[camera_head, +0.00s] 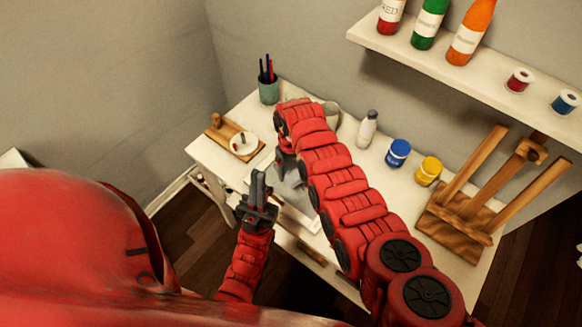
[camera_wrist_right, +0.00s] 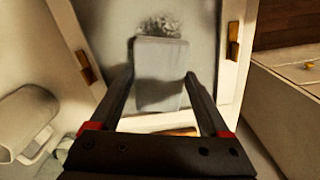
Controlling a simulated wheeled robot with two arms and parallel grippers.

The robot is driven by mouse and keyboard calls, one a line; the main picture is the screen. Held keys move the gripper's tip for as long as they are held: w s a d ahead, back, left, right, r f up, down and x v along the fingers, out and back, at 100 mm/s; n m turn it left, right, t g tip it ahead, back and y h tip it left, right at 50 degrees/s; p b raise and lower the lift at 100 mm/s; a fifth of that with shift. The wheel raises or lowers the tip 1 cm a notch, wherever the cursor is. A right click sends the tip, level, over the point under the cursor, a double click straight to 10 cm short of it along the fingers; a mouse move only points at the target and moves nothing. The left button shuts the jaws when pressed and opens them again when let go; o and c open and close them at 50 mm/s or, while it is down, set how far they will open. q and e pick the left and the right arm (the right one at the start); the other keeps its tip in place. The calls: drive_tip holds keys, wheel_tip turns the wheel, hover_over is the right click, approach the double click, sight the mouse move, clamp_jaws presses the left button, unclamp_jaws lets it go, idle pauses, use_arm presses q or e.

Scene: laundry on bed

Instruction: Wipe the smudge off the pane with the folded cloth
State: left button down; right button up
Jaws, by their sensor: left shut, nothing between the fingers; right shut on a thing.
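The pane (camera_wrist_right: 108,35) lies in a white frame on the desk; in the head view its frame (camera_head: 300,217) shows partly behind my arms. A dark, speckled smudge (camera_wrist_right: 160,24) is on the pane, at the top in the right wrist view. The folded grey cloth (camera_wrist_right: 160,62) is between the fingers of my right gripper (camera_wrist_right: 160,78), just below the smudge, its upper edge bordering it. I cannot tell whether the cloth touches the glass. In the head view my right gripper (camera_head: 288,165) is over the pane. My left gripper (camera_head: 259,187) is shut and empty, near the desk's front edge.
A pen cup (camera_head: 268,92) and a wooden board (camera_head: 233,137) with a white roll stand at the back left. A white bottle (camera_head: 367,128), blue jar (camera_head: 398,153), yellow jar (camera_head: 428,171) and wooden easel (camera_head: 460,225) stand right. A shelf (camera_head: 440,70) hangs above.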

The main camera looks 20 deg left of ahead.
drive_tip(key=shift+f+b, duration=0.35)
drive_tip(key=shift+f, duration=0.15)
drive_tip(key=shift+r, duration=0.1)
